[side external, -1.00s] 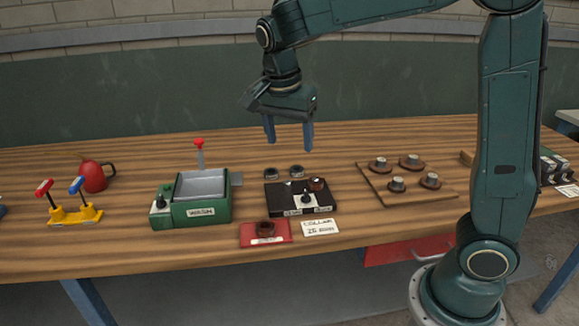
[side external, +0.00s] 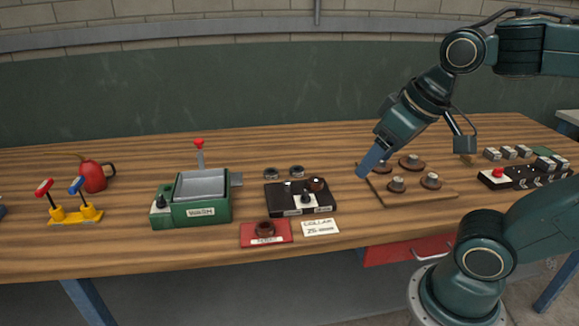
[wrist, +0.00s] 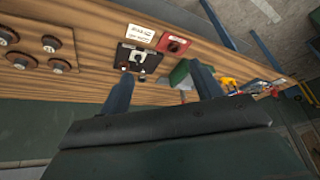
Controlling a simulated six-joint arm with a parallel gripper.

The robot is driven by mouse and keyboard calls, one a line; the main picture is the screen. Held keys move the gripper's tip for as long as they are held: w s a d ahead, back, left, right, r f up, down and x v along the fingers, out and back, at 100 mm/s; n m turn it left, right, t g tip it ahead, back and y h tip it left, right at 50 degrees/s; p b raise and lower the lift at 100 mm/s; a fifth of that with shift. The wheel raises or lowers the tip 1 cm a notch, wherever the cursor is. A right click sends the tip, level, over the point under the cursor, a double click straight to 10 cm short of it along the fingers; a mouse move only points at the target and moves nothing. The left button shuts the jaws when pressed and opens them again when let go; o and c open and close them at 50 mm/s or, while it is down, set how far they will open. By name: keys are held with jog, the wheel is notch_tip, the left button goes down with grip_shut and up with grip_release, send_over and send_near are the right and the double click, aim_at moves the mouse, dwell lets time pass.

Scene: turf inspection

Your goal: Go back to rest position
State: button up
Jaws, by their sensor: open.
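My gripper (side external: 364,172) is open and empty, tilted down to the left in the side view, above the tabletop near the left edge of the wooden board. Only one finger shows clearly there. In the wrist view both blue fingers stand apart with nothing between them, and my gripper (wrist: 160,72) faces along the bench. My arm is folded back to the right, its elbow high.
The wooden board (side external: 408,201) holds several round brown pieces. A black fixture (side external: 290,207), red tray (side external: 277,240), label card (side external: 320,227) and green wash unit (side external: 205,212) stand left. A red can (side external: 93,176) is farther left. Black blocks (side external: 520,178) sit right.

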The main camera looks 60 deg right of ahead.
jog(key=shift+s+a+f+n, duration=0.15)
jog(key=shift+s+f+n, duration=0.1)
jog(key=shift+s+n, duration=0.15)
jog(key=shift+s+a+f+n, duration=0.2)
jog(key=shift+s+n, duration=0.1)
jog(key=shift+s, duration=0.15)
